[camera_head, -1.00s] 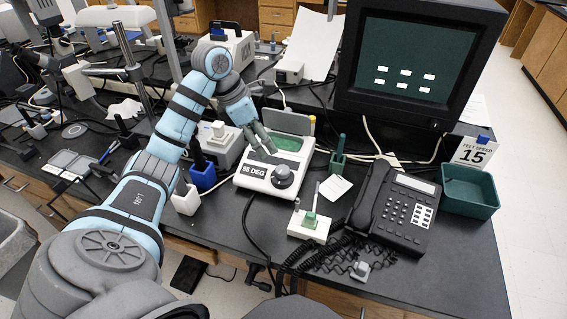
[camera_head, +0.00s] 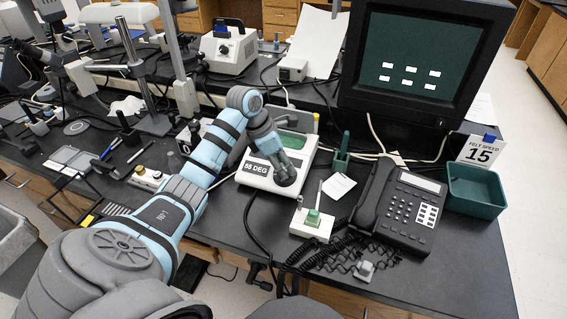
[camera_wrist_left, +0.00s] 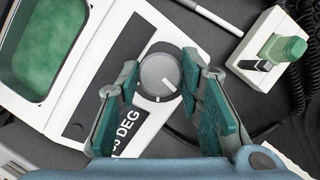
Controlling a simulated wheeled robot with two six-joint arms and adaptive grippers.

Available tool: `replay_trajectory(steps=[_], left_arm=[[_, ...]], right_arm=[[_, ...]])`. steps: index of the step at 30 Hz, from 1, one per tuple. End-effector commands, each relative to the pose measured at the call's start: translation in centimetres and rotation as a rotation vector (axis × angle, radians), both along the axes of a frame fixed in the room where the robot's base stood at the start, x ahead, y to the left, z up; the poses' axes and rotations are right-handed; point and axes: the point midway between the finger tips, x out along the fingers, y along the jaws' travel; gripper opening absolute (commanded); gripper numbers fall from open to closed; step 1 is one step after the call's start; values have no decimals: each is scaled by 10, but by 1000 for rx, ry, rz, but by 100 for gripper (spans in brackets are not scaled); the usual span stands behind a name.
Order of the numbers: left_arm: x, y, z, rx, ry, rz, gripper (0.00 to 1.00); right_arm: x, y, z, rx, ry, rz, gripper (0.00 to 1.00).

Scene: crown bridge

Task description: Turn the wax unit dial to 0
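The wax unit (camera_head: 245,178) is a white box with a green well (camera_head: 291,141) and a label reading "55 DEG". In the left wrist view its grey round dial (camera_wrist_left: 159,75) carries a white pointer mark. My left gripper (camera_wrist_left: 163,82) is open, with one green-padded finger on each side of the dial. The fingertips are close to the dial's rim; I cannot tell whether they touch it. In the head view my left gripper (camera_head: 284,172) is over the dial and hides most of it. My right gripper is not in view.
A black telephone (camera_head: 400,208), a small white stand with a green block (camera_head: 312,219) and a green holder (camera_head: 341,158) stand right of the wax unit. A green bin (camera_head: 475,190) is farther right. A monitor (camera_head: 420,60) stands behind. Cords lie in front.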

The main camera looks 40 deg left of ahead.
Motion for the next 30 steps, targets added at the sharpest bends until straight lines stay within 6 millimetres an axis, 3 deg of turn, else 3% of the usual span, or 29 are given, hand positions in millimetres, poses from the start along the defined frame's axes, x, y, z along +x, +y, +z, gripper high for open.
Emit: replay_trajectory(steps=[4, 9, 16, 17, 20, 30], left_arm=[[0, 0, 1, 2, 0, 20, 6], [-1, -1, 3, 2, 1, 177, 6], [-1, 0, 0, 1, -1, 192, 6], [-1, 0, 0, 1, -2, 192, 35], [-1, 0, 0, 1, -2, 191, 51], [-1, 0, 2, 1, -1, 190, 54]], right_arm=[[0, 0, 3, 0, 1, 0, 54], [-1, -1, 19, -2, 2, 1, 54], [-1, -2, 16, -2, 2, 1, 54], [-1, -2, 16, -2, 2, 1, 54], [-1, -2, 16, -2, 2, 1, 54], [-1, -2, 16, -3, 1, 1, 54]])
